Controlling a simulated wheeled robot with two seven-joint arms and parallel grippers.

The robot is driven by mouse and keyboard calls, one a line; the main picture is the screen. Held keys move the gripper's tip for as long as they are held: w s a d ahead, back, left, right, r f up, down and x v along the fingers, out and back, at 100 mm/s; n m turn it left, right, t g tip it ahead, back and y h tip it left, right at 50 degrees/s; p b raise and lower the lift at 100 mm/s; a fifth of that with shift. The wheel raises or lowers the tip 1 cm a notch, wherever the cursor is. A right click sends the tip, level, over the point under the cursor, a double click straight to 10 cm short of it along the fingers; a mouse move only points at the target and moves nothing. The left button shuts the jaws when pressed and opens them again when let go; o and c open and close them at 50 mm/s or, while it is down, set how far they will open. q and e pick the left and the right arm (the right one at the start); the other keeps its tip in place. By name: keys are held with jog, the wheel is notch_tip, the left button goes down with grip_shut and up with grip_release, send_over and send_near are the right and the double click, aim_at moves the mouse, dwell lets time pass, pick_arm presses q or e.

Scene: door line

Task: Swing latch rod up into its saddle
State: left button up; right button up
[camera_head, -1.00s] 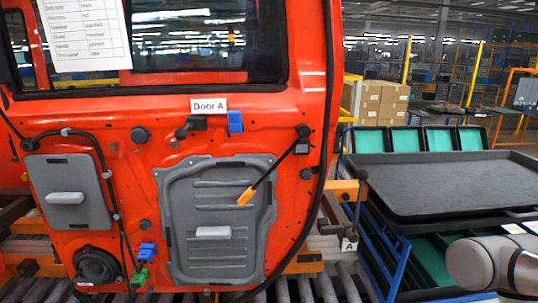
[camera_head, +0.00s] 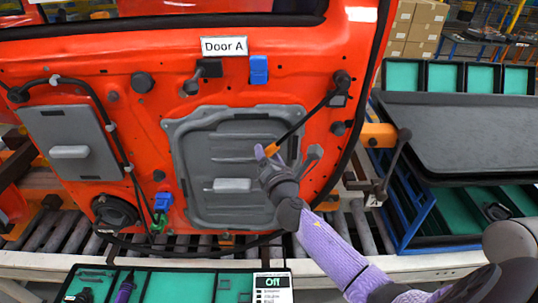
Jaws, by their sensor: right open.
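The latch rod (camera_head: 308,118) is a thin black rod that slants down and left across the red door from a black pivot (camera_head: 342,78). Its orange tip (camera_head: 273,149) hangs low, in front of the grey door panel (camera_head: 230,125). A blue clip (camera_head: 259,69) and a dark bracket (camera_head: 208,68) sit higher on the door; I cannot tell whether either is the saddle. My right gripper (camera_head: 288,154), on its purple arm, is open around or just in front of the orange tip. I cannot tell whether it touches. My left gripper is not in view.
The door (camera_head: 145,100) stands on a roller conveyor (camera_head: 70,232). An orange clamp with a dark lever (camera_head: 393,150) is at its right edge. A rack with a black tray (camera_head: 465,130) stands right.

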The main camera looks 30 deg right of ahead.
jog(key=shift+w, duration=0.1)
grip_shut()
dwell(1.4)
